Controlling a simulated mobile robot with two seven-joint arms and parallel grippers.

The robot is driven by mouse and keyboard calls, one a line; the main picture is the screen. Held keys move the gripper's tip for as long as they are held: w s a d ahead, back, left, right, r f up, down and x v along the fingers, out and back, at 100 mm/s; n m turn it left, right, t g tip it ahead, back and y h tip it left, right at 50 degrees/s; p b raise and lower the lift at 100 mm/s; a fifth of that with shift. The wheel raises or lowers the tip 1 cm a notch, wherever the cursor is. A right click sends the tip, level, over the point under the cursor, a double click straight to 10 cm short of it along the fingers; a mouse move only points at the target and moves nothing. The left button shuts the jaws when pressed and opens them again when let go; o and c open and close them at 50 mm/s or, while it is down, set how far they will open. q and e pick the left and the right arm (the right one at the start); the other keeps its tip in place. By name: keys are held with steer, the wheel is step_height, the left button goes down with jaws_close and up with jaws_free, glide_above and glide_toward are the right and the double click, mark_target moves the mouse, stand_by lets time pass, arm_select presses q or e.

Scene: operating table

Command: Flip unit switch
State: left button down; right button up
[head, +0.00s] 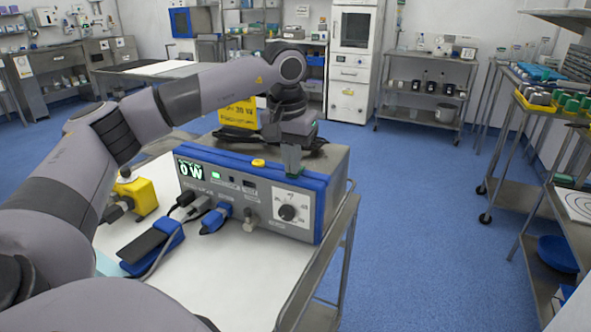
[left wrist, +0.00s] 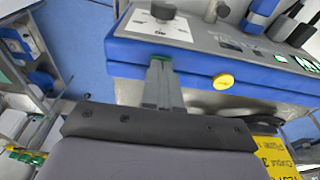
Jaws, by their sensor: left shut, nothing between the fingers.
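The unit (head: 265,183) is a grey box with a blue-framed front, standing on a white-topped cart. Its front has a green "0 W" display (head: 190,169), a small green-lit element (head: 216,175), plugged connectors and a round dial (head: 287,212). A yellow button (head: 258,162) sits on its blue top edge and also shows in the left wrist view (left wrist: 223,81). My left gripper (head: 291,168) is shut and empty, pointing down at the top front edge, right of the button. In the left wrist view its fingertips (left wrist: 160,66) overlap the blue edge; contact is unclear. A green bit shows there.
A yellow sign (head: 239,115) stands behind the unit. A yellow device (head: 140,194) and a blue-black pedal (head: 152,246) with cables lie left on the cart. The cart's front top (head: 235,275) is mostly clear. Shelves (head: 575,110) line the right side.

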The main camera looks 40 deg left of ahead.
arm_select(q)
step_height(320, 180, up, 3)
steer(key=p, duration=0.2)
steer(key=shift+f+p, duration=0.2)
steer(key=shift+p, duration=0.15)
steer(key=shift+r+p, duration=0.95)
steer(key=shift+p, duration=0.05)
step_height(320, 180, up, 2)
steer(key=shift+r+p, duration=0.25)
steer(key=shift+p, duration=0.9)
